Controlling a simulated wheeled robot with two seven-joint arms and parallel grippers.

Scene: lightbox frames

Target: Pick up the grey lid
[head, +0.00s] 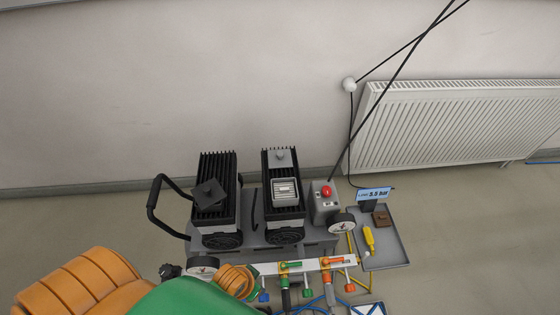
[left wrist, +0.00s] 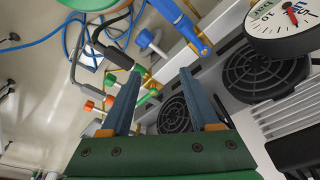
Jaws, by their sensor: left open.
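The grey lid (head: 281,158), a small square plate with a knob, lies on the black fins at the back of the right-hand pump unit in the head view. In front of it on the same unit is an open housing with a pale pleated insert (head: 285,190). My left arm comes in from the lower left of the head view, its fingers not clearly visible there. In the left wrist view my left gripper (left wrist: 160,72) is open and empty, its blue-grey fingers over a round black fan grille (left wrist: 176,116). I cannot make out the grey lid there. My right gripper is out of view.
A darker square lid (head: 209,194) sits askew on the left-hand unit. A black handle (head: 155,205) stands left. A red-button box (head: 326,196), gauge (head: 342,224) and valve manifold (head: 300,266) crowd the right and front. A grey tray (head: 393,255) lies right; the wall is behind.

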